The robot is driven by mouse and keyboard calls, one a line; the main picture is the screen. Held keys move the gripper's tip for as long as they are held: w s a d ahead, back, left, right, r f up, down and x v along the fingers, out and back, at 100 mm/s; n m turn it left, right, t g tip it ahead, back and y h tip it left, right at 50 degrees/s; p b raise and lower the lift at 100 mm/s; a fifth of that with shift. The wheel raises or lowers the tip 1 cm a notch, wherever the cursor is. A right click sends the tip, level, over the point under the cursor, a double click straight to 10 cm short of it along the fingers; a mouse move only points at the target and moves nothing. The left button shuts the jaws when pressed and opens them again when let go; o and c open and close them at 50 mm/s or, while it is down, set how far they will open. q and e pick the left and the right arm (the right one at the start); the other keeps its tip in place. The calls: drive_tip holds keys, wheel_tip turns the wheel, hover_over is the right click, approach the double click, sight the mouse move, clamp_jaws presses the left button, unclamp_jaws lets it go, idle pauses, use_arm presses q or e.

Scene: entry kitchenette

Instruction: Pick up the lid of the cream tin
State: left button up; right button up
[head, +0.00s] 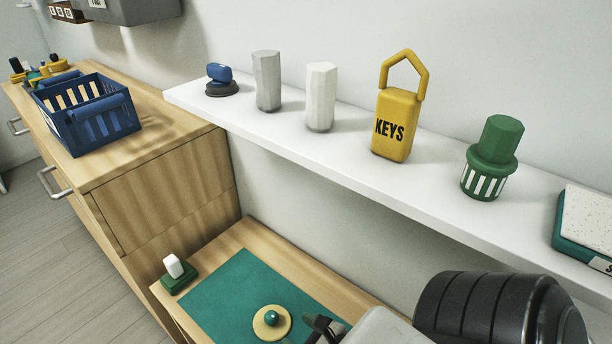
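A round cream piece (262,329) with a dark green knob (272,317) on top is at the bottom of the head view, on a teal mat (222,296). It looks like the lid of the cream tin; whether a tin body is under it I cannot tell. My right gripper (318,330) comes in from the lower right, its dark fingers just right of the cream piece. They appear apart from the knob. The fingers are cut off by the frame, so their opening is unclear. My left gripper is out of view.
A white shelf (437,199) above holds two pale containers, a yellow KEYS holder (394,126), a green jar (489,165) and a stacked box (585,228). A green block with a white top (178,270) stands at the mat's left. A blue basket (88,128) sits on the wooden cabinet.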

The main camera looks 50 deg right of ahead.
sight(275, 318)
drive_tip(key=shift+w+d+f, duration=0.1)
drive_tip(key=shift+d, duration=0.2)
drive_tip(key=x, duration=0.5)
drive_tip(key=shift+a, duration=0.2)
drive_tip(key=shift+w+f+b, duration=0.25)
drive_tip(key=shift+w+b, duration=0.15)
drive_tip(key=shift+w, duration=0.05)
drive_tip(key=x, duration=0.2)
drive_tip(key=shift+w+d+f+b, duration=0.15)
drive_tip(key=shift+w+f+b, duration=0.05)
drive_tip(key=shift+w+b, duration=0.15)
drive_tip(key=shift+w+f, duration=0.15)
drive_tip(key=shift+w, duration=0.25)
drive_tip(key=shift+w+f, duration=0.1)
drive_tip(key=shift+w, duration=0.2)
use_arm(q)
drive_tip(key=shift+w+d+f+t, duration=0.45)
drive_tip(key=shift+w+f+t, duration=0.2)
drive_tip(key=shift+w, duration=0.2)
use_arm(e)
drive_tip(key=shift+c, duration=0.2)
drive_tip(key=c, duration=0.9)
